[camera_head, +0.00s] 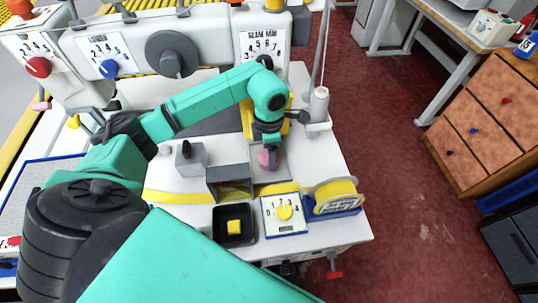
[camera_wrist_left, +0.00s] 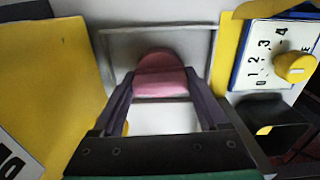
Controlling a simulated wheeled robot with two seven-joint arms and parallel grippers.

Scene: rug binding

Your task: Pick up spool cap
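A pink rounded piece, which I take to be the spool cap (camera_wrist_left: 162,78), sits between the fingers of my left gripper (camera_wrist_left: 160,82) in the left wrist view. It fills the gap from finger to finger, and both fingers appear to touch it. In the head view my left gripper (camera_head: 268,150) points down over the white machine bed, with the pink piece (camera_head: 264,159) showing at its tips. Its underside is hidden, so I cannot tell whether it rests on the surface. My right gripper is not in view.
A white thread cone (camera_head: 319,103) stands to the right. The machine head (camera_head: 140,50) is behind my arm.

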